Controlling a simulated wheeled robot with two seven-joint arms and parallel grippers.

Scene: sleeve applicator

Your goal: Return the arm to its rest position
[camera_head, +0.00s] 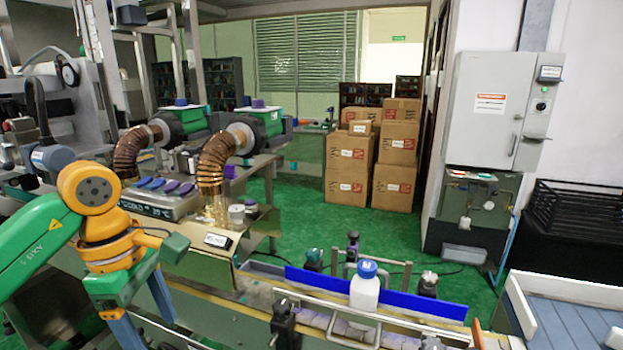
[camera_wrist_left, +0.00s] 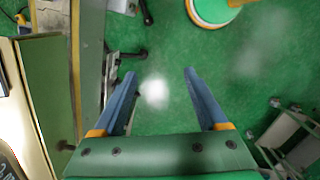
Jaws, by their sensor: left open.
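My left arm, green and orange, comes in from the left in the head view. Its left gripper (camera_head: 146,322) hangs low with its blue fingers pointing down, beside the conveyor's left end. In the left wrist view the gripper (camera_wrist_left: 159,76) is open, its two blue fingers well apart. Nothing is between the fingers; only green floor shows beyond them. A white bottle (camera_head: 365,290) with a blue cap stands upright on the conveyor (camera_head: 245,313), to the right of the gripper and apart from it. My right gripper is not in view.
A bench with a rack of blue and purple caps (camera_head: 160,198) and two machines with copper-coloured hoses (camera_head: 213,165) stands behind the left arm. A blue guide rail (camera_head: 420,303) runs behind the bottle. Stacked cartons (camera_head: 350,165) and a grey cabinet (camera_head: 490,110) stand farther back.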

